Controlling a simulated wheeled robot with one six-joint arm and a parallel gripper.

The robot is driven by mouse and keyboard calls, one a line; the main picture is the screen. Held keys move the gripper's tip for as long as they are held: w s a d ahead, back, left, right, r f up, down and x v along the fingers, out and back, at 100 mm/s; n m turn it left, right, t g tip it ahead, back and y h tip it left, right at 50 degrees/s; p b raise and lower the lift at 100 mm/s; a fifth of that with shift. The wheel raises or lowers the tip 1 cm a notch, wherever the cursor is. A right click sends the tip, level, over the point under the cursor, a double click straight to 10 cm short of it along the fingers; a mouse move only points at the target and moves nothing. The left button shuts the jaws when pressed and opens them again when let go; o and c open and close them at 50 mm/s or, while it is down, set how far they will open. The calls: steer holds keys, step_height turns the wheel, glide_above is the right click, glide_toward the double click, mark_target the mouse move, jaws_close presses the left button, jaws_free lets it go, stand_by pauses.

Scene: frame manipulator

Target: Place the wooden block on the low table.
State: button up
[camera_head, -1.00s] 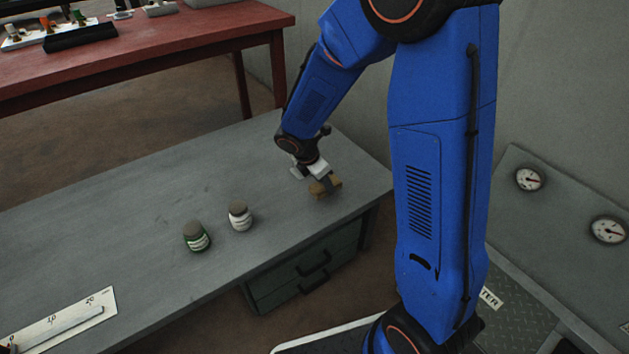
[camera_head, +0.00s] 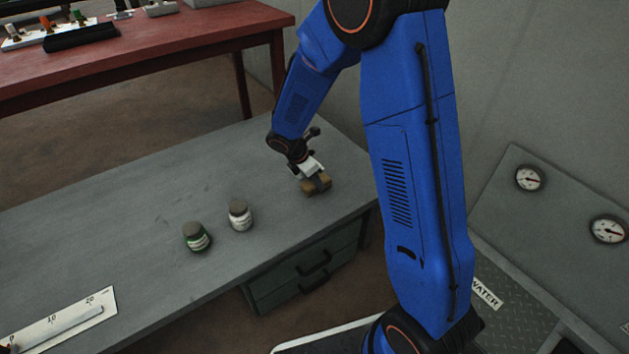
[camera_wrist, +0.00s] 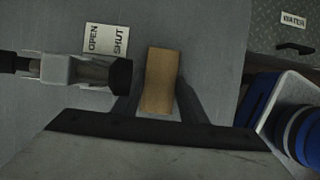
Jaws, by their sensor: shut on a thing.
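The wooden block (camera_head: 318,187) is a small brown block at the lower end of my gripper (camera_head: 313,177), over the right end of the grey low table (camera_head: 130,215). In the wrist view the block (camera_wrist: 162,70) is light brown and oblong, between the two dark fingers of my gripper (camera_wrist: 160,105), which is shut on it. I cannot tell whether the block touches the tabletop or is held just above it. My arm hides part of the table's far right side.
A green-labelled jar (camera_head: 197,237) and a white-labelled jar (camera_head: 240,215) stand left of the block. A red table (camera_head: 150,50) stands behind. The wrist view shows an OPEN/SHUT label (camera_wrist: 106,40).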

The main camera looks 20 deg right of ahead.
steer(key=shift+f, duration=0.2)
steer(key=o, duration=1.1)
steer(key=shift+r, duration=0.15)
steer(key=v, duration=1)
steer(key=s+d+r+m+y, duration=0.1)
steer(key=s+d+r+m, duration=0.35)
steer(key=s+r, duration=0.35)
steer(key=s+d+r+m+t+y, duration=0.1)
steer(key=s+d+r+m, duration=0.1)
steer(key=s+m, duration=0.3)
steer(key=s+d+r+m+t+y, duration=0.1)
steer(key=s+r+m, duration=0.3)
steer(key=s, duration=0.7)
steer(key=s+d+r+m+t+y, duration=0.1)
steer(key=s+d+r+m, duration=0.2)
steer(key=s+m, duration=0.5)
steer(key=shift+s+r, duration=0.15)
steer(key=shift+r, duration=0.15)
